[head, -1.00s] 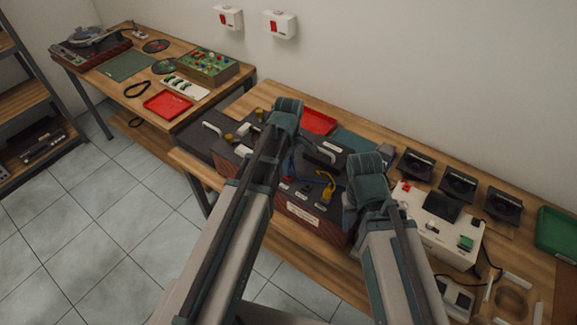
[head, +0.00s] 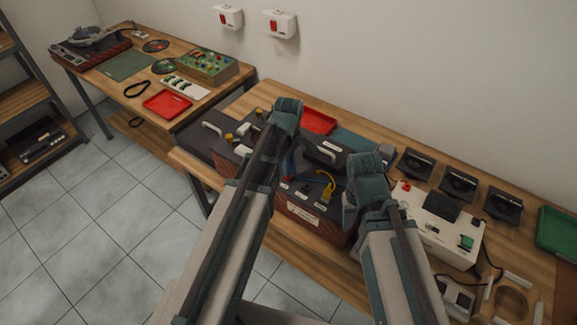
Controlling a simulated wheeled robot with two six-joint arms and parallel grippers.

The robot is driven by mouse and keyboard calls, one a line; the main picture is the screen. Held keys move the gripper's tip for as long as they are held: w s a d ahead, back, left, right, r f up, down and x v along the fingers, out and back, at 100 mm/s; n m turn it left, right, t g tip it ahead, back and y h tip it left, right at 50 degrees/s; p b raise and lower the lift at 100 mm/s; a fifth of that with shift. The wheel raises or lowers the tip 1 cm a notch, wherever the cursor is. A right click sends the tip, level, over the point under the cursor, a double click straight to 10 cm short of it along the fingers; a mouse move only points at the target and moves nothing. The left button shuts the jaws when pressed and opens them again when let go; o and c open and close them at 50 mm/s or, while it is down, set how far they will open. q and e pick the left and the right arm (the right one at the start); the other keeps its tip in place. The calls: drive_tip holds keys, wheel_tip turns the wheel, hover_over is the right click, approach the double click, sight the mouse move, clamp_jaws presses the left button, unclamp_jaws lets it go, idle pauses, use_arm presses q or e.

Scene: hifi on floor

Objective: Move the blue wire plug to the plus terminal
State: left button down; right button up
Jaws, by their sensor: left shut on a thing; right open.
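The dark amplifier box (head: 308,205) with a wooden front stands on the near workbench. A blue wire (head: 290,166) runs over its top, close beside my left arm. A yellow wire (head: 327,186) curves up to the right of it. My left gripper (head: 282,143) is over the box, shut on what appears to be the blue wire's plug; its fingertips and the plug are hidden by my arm. My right gripper (head: 364,182) is at the box's right end, open, with its fingers mostly hidden. I cannot make out the plus terminal's marking.
A white device (head: 440,222) and several black units (head: 458,184) are to the right. A red tray (head: 318,122) lies behind the box, and a green tray (head: 558,232) is at the far right. A second bench (head: 142,75) holds a turntable and a green circuit box (head: 208,66).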

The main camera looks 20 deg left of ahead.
use_arm(q)
drive_tip(key=shift+f+b, duration=0.9)
idle(2.3)
drive_tip(key=c, duration=0.7)
unclamp_jaws()
drive_tip(key=shift+r, duration=0.1)
wheel_tip(320, 180, up, 14)
drive_tip(key=p, duration=1.4)
drive_tip(key=shift+r+p, duration=2.35)
drive_tip(key=shift+p, duration=0.1)
